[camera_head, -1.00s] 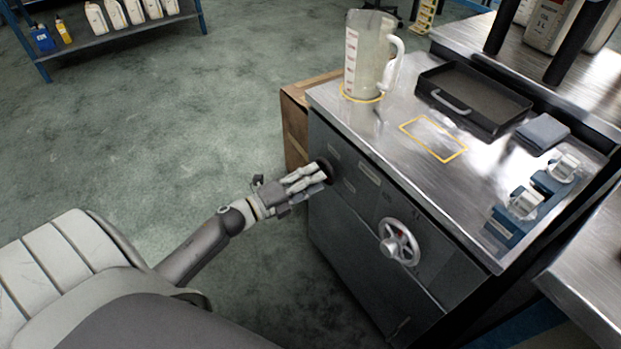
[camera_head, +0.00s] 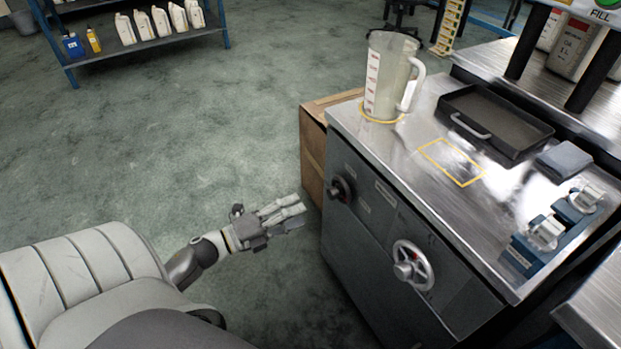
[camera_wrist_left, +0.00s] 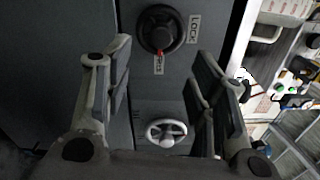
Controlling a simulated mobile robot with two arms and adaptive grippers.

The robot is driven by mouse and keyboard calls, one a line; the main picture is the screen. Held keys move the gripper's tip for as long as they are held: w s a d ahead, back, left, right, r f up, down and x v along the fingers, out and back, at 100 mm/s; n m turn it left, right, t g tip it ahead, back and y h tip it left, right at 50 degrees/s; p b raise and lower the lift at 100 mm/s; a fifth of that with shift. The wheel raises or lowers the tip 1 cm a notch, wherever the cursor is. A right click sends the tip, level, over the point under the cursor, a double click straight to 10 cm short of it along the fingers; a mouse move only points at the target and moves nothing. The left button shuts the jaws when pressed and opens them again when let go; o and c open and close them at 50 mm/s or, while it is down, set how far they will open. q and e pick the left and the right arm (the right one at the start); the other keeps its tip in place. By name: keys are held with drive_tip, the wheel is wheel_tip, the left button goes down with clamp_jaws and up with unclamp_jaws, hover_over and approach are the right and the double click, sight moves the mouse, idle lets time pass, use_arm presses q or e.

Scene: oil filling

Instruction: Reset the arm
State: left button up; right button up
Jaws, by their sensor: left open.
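My left gripper (camera_head: 285,213) is open and empty, in the air to the left of the steel cabinet (camera_head: 365,235). It is clear of the black round knob (camera_head: 341,189) on the cabinet's front. In the left wrist view the open fingers (camera_wrist_left: 160,100) frame the cabinet front, with the knob (camera_wrist_left: 161,30) ahead and a LOCK label beside it. A silver handwheel (camera_head: 413,264) sits on the same front and shows in the left wrist view (camera_wrist_left: 166,131). My right gripper is not in view.
A cardboard box (camera_head: 314,150) stands behind the cabinet. The floor (camera_head: 170,150) left of my gripper is clear.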

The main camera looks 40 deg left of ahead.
use_arm(q)
drive_tip(key=shift+v, duration=1.15)
